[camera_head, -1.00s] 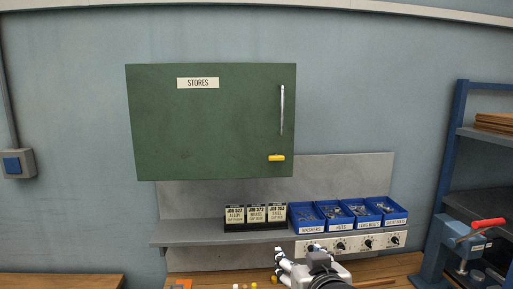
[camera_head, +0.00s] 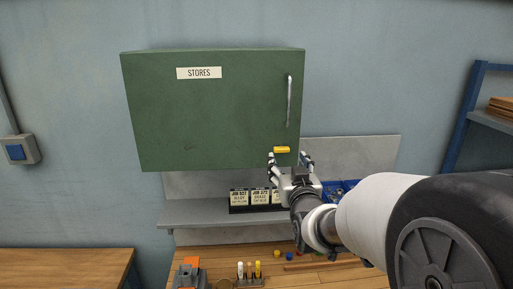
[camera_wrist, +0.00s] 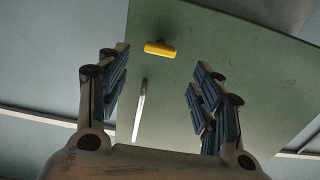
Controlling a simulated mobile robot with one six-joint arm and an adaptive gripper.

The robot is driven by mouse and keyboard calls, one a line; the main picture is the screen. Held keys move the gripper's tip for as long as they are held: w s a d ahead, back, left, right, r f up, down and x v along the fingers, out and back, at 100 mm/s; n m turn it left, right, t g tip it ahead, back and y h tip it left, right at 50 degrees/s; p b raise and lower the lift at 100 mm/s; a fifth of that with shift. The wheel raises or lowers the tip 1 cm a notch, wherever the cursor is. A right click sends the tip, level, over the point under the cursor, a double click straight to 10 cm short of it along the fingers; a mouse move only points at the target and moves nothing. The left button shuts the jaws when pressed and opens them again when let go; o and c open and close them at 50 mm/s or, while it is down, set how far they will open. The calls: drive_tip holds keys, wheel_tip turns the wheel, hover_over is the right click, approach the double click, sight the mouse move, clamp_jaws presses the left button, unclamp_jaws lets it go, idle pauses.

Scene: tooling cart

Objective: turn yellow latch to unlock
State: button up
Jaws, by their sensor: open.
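The yellow latch (camera_head: 282,149) lies level on the lower right of the green cabinet door (camera_head: 205,115) labelled STORES. The door looks closed. My gripper (camera_head: 290,157) is open and empty, its fingers reaching up just below the latch, one to each side of it in the picture. In the wrist view the latch (camera_wrist: 160,48) shows beyond and between the open fingers (camera_wrist: 162,85), apart from them. The cabinet's silver handle (camera_wrist: 139,110) also shows there, and in the head view the handle (camera_head: 289,101) stands upright above the latch.
A grey shelf (camera_head: 200,214) below the cabinet holds job cards (camera_head: 239,199) and blue bins (camera_head: 348,185), partly hidden by my arm. Small pegs and tools (camera_head: 250,270) stand on the wooden bench below. A blue rack (camera_head: 458,115) stands at the right.

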sight(282, 150)
drive_tip(key=w+p, duration=0.1)
drive_tip(key=w, duration=0.7)
drive_tip(key=shift+p, duration=0.3)
drive_tip(key=c, duration=1.1)
drive_tip(key=shift+o, duration=0.2)
